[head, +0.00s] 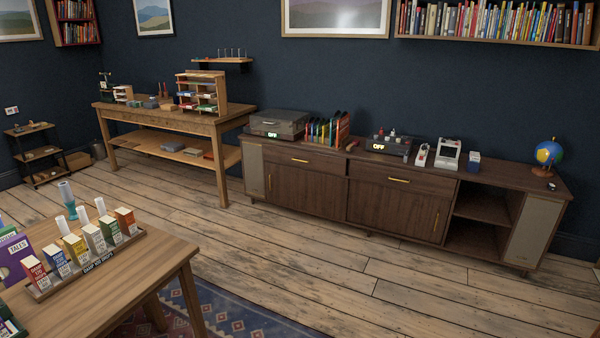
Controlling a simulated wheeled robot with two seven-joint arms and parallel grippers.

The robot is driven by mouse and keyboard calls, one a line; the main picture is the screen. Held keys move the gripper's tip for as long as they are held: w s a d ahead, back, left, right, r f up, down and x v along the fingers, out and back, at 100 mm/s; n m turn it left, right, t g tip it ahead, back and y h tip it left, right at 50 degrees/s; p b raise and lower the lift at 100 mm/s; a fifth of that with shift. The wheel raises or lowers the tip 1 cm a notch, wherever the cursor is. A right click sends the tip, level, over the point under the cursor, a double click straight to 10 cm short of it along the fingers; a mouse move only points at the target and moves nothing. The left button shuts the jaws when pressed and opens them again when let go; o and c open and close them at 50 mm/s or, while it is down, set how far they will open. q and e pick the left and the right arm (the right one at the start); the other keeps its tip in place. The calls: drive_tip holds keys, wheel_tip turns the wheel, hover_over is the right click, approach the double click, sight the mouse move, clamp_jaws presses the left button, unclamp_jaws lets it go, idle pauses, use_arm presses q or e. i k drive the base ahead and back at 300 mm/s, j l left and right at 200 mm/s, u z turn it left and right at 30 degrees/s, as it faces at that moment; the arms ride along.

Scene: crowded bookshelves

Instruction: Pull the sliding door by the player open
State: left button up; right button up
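A long dark wooden sideboard (335,165) stands against the back wall. A grey box-shaped device, which looks like the player (279,122), sits on its left end with a small lit display. Below it is a dark wood door panel (306,192) with a vertical brass handle (269,183) near its left edge; it looks closed. A second door panel (392,208) to its right has a vertical handle (436,222) near its right edge and also looks closed. The compartment (478,220) further right is open, with an inner shelf. Neither of my grippers is in view.
A wooden table (155,262) with a rack of small boxes (88,248) stands at the near left, over a patterned rug (240,312). A workbench (170,122) stands left of the sideboard. The plank floor (330,262) before the sideboard is clear.

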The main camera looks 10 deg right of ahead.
sight(326, 194)
drive_tip(key=i+z, duration=0.1)
drive_tip(key=i, duration=3.75)
drive_tip(key=i+z, duration=0.2)
drive_tip(key=i, duration=0.2)
drive_tip(key=i+j+z, duration=0.2)
drive_tip(key=i, duration=0.2)
